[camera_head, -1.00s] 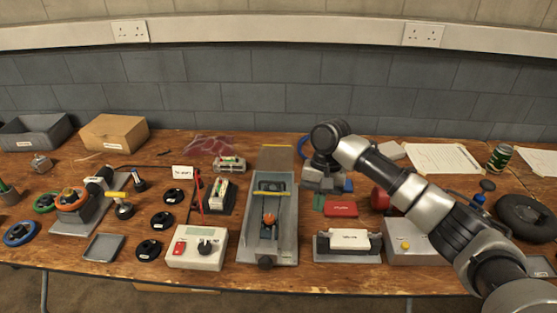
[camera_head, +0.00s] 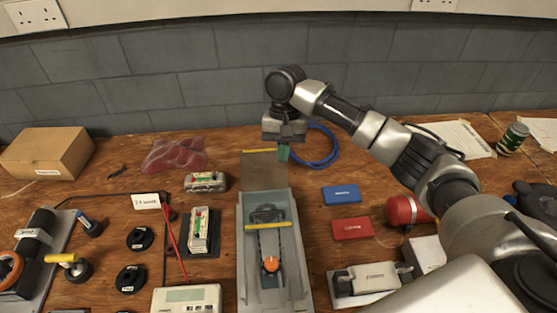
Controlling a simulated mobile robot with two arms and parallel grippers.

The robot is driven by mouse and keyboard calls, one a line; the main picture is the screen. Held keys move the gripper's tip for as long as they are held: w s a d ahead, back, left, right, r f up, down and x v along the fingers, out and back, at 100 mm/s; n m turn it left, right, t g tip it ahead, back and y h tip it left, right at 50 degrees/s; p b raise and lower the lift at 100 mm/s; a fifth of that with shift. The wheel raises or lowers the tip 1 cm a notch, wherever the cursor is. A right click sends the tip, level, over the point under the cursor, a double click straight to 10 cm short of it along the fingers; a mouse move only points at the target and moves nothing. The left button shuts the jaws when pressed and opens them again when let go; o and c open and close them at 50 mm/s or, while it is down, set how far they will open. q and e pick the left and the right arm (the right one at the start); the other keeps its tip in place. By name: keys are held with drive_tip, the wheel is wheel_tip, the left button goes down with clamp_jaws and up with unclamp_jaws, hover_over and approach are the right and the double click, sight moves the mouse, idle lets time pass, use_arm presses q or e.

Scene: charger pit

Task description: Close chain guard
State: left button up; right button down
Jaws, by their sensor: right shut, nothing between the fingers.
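The chain guard housing (camera_head: 243,270) is a long grey open-topped box at the middle of the bench. A chain and an orange knob (camera_head: 271,264) show inside it, and a yellow bar (camera_head: 268,225) crosses it. A flat brownish see-through panel (camera_head: 262,170), apparently the guard cover, extends from the housing's far end, swung back off the box. Its far edge is yellow (camera_head: 258,150). My right gripper (camera_head: 284,153) is shut and empty, pointing down beside the panel's far right corner with green at its tips. I cannot tell whether it touches the panel. My left gripper is out of view.
A blue cable coil (camera_head: 320,146) lies right of my gripper. A blue box (camera_head: 342,194) and a red box (camera_head: 352,229) lie right of the housing. A battery holder (camera_head: 199,232) and black discs (camera_head: 131,279) lie left. A cardboard box (camera_head: 45,156) stands far left.

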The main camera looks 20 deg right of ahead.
hover_over(282, 198)
wheel_tip(282, 198, down, 8)
drive_tip(key=shift+f, duration=0.2)
drive_tip(key=shift+s+a+p, duration=0.3)
drive_tip(key=shift+s+p, duration=0.05)
drive_tip(key=shift+s, duration=0.3)
drive_tip(key=shift+s+a+p, duration=0.25)
drive_tip(key=shift+s+p, duration=0.05)
drive_tip(key=shift+s, duration=0.3)
drive_tip(key=shift+s+a+f, duration=0.1)
drive_tip(key=shift+s+a, duration=0.15)
drive_tip(key=shift+s, duration=0.25)
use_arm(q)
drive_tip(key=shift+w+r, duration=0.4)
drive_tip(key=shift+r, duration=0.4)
use_arm(e)
drive_tip(key=shift+f, duration=0.1)
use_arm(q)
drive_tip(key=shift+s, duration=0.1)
